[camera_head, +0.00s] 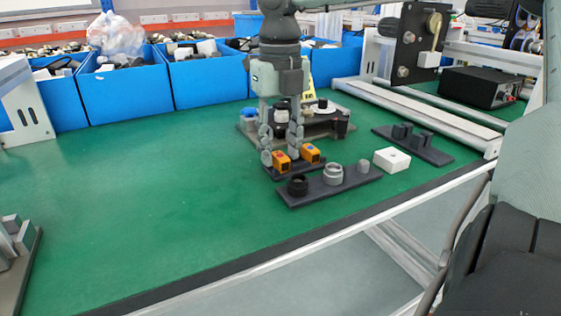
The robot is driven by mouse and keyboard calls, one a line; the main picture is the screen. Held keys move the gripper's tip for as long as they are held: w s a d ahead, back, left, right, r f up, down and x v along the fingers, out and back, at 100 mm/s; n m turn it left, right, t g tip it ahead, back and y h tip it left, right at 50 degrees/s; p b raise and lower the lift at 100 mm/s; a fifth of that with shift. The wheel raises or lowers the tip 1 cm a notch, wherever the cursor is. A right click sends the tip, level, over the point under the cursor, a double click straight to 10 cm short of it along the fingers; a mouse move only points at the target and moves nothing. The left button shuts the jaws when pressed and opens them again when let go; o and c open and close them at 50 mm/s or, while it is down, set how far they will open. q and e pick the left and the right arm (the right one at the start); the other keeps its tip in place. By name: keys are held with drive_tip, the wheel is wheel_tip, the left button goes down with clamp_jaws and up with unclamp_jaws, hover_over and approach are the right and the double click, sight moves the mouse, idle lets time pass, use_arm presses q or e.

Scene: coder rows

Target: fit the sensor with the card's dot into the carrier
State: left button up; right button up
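Two orange sensors stand on a dark tray (275,175) near the middle of the bench. The left sensor (281,161) has a dark dot on top that I cannot make out well, and the right sensor (311,153) has a blue dot. My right gripper (281,158) points straight down with its fingers on either side of the left sensor. I cannot tell whether they press on it. A yellow card (308,88) stands behind the gripper, mostly hidden, and its dot does not show. A grey fixture plate (340,128), possibly the carrier, lies behind. My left gripper is not in view.
A dark strip (340,190) in front bears a black ring, a grey ring and a small peg. A white box (392,160) and a dark bracket (412,145) stand to the right. Blue bins (125,92) line the back.

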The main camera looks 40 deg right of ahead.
clamp_jaws()
drive_tip(key=shift+r, duration=0.15)
